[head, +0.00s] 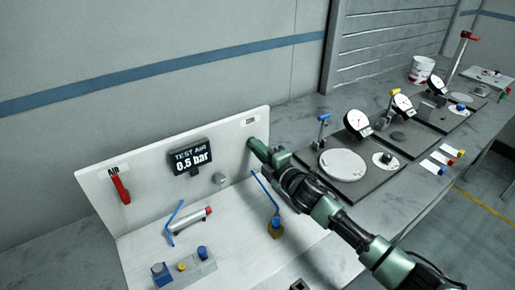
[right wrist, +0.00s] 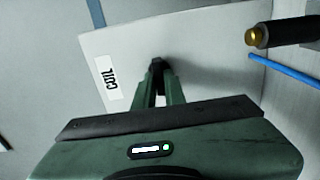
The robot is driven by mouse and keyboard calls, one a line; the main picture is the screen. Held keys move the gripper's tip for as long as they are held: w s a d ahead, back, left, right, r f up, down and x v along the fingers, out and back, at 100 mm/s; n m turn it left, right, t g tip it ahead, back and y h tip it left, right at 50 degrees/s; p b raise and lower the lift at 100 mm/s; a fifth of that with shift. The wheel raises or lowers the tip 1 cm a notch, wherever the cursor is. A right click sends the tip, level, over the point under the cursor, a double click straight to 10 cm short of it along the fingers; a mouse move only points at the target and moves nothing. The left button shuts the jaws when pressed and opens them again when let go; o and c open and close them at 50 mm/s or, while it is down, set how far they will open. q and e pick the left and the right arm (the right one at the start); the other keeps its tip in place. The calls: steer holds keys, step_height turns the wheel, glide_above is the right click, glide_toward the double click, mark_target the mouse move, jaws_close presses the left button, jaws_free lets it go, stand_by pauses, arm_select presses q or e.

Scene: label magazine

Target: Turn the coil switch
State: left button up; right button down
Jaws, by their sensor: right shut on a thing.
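The white upright panel (head: 140,203) carries a COIL label (head: 250,122) near its right end; the label also shows in the right wrist view (right wrist: 108,84). My right gripper (head: 253,145) reaches the panel just below this label. In the right wrist view, its green fingers (right wrist: 157,78) are close together on a small dark knob, the coil switch (right wrist: 156,63), at the panel face. The fingers hide most of the switch, so its turned position cannot be told. My left gripper is not in view.
The panel also holds a red AIR lever (head: 121,188) and a display (head: 189,160) reading 0.5 bar. A blue hose (head: 266,194) and a valve block (head: 185,271) are below. Dial gauges (head: 357,122) on dark plates stand to the right.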

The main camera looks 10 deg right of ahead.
steer(key=c, duration=1.5)
jaws_free()
steer(key=b+v, duration=0.1)
steer(key=v, duration=0.7)
